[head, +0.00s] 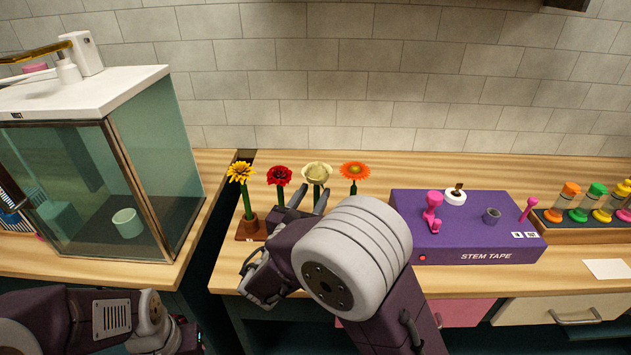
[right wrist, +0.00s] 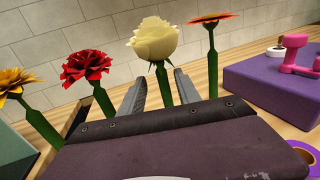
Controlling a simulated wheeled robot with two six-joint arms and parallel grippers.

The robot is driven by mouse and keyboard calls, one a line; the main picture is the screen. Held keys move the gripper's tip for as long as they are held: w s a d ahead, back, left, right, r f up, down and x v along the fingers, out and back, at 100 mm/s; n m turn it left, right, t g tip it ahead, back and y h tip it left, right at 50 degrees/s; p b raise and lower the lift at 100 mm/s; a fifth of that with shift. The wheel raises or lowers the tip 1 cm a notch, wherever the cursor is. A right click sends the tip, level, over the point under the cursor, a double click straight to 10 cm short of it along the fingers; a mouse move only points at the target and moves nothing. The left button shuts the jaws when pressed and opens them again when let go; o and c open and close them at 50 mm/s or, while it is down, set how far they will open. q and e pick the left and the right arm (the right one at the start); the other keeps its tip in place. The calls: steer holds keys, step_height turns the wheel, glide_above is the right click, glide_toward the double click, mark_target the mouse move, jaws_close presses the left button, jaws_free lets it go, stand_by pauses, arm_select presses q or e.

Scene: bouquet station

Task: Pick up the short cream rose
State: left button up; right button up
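The cream rose (head: 317,173) stands upright among a row of flowers on the counter, between a red flower (head: 279,176) and an orange flower (head: 355,171). In the right wrist view the cream rose (right wrist: 154,40) is ahead, its green stem between the two fingers. My right gripper (head: 309,200) is open at the rose, with a finger on each side of the stem; I cannot tell whether either touches it. The same gripper shows in the right wrist view (right wrist: 158,90). The rose's lower stem is hidden by my gripper. My left arm is at the lower left; its fingertips are not clearly seen.
A yellow flower (head: 240,172) stands at the row's left end in a brown holder (head: 250,230). A purple stem tape machine (head: 465,230) sits to the right. A glass case (head: 150,180) with a cup (head: 127,223) stands left. Colored bottles (head: 596,200) are far right.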

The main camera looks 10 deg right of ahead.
steer(key=x, duration=0.4)
steer(key=shift+w+d, duration=0.1)
steer(key=shift+d, duration=0.25)
steer(key=shift+c, duration=0.6)
jaws_close()
step_height(320, 180, up, 25)
steer(key=p, duration=0.9)
steer(key=shift+p, duration=0.4)
steer(key=shift+r, duration=0.1)
